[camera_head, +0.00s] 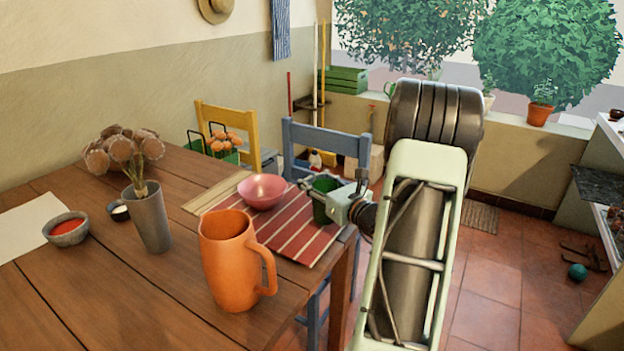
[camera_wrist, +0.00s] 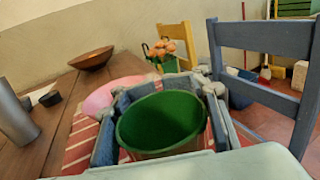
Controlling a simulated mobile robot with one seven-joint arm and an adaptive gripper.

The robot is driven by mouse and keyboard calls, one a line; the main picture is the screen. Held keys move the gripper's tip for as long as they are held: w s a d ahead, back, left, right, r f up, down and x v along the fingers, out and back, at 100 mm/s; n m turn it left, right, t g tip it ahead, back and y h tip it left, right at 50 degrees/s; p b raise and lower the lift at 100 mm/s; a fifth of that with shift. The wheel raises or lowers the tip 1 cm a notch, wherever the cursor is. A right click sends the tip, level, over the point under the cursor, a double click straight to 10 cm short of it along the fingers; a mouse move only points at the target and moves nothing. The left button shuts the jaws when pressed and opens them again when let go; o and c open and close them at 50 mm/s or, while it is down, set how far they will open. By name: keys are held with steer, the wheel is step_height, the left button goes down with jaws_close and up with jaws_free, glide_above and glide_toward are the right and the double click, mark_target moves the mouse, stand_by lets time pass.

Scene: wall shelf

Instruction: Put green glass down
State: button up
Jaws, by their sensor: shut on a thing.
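My gripper (camera_head: 328,187) is shut on the green glass (camera_head: 322,208), with its fingers on either side of the glass. The glass is upright at the right end of the red striped mat (camera_head: 290,243), near the table's edge. I cannot tell whether its base touches the mat. In the wrist view the green glass (camera_wrist: 161,122) shows its open, empty-looking mouth between my fingers, and its base is hidden. A pink bowl (camera_head: 262,190) stands on the mat just left of the glass.
An orange pitcher (camera_head: 230,262) stands in front on the wooden table (camera_head: 105,290). A grey vase (camera_head: 150,220) with dried flowers and a small bowl (camera_head: 67,232) of red stuff are at left. A blue chair (camera_head: 325,138) is close behind the glass.

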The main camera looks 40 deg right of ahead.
steer(key=o, duration=1.6)
steer(key=shift+r, duration=0.1)
steer(key=s+p, duration=0.1)
steer(key=s, duration=1.1)
steer(key=shift+p, duration=0.4)
